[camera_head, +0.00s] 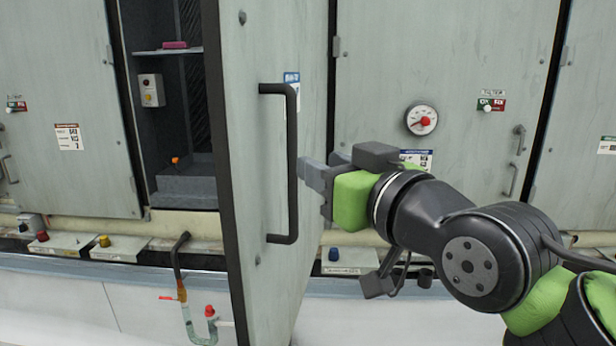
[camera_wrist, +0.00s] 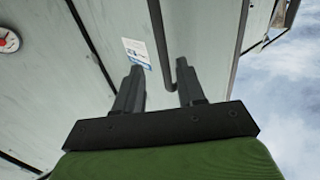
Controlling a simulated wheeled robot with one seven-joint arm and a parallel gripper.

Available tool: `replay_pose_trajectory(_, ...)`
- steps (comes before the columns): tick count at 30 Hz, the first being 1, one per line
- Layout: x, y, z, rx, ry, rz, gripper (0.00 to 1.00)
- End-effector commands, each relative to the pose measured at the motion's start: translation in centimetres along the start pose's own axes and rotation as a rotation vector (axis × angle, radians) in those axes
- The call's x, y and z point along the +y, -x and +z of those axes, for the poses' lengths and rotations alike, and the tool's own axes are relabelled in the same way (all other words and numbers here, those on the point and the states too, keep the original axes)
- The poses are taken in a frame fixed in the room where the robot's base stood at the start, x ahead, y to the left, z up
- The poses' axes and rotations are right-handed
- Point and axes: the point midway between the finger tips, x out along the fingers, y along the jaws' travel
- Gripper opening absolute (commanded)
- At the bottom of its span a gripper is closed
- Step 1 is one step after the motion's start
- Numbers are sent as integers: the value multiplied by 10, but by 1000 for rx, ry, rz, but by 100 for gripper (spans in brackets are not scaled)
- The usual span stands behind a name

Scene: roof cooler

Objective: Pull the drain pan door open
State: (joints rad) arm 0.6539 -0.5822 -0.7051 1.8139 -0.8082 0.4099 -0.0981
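The drain pan door (camera_head: 262,200) is a pale grey panel standing swung out from its cabinet, with the dark interior showing to its left. A black bar handle (camera_head: 292,160) runs upright on its face; it also shows in the wrist view (camera_wrist: 159,40). My gripper (camera_head: 308,174) is just right of the handle in the head view, at about mid-height. In the wrist view the fingers (camera_wrist: 160,82) are spread apart, and the handle's bent end appears between them, nearer the right finger. I cannot tell whether either finger touches it.
The open compartment (camera_head: 180,130) holds a shelf with a pink item and a grey button box (camera_head: 151,90). A closed panel with a round gauge (camera_head: 421,119) stands behind my arm. A pipe with a red-capped valve (camera_head: 209,312) is at the door's lower left.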

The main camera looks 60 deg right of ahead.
Motion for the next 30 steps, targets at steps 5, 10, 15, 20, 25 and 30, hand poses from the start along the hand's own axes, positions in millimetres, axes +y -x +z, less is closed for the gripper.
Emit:
replay_pose_trajectory(5,0,47,-2,5,1,0,39)
replay_pose_trajectory(10,0,67,-1,1,1,1,39)
replay_pose_trajectory(15,0,70,0,0,1,1,39)
replay_pose_trajectory(20,0,70,0,0,1,1,39)
replay_pose_trajectory(25,0,69,0,0,1,1,39)
replay_pose_trajectory(30,0,69,0,0,0,1,39)
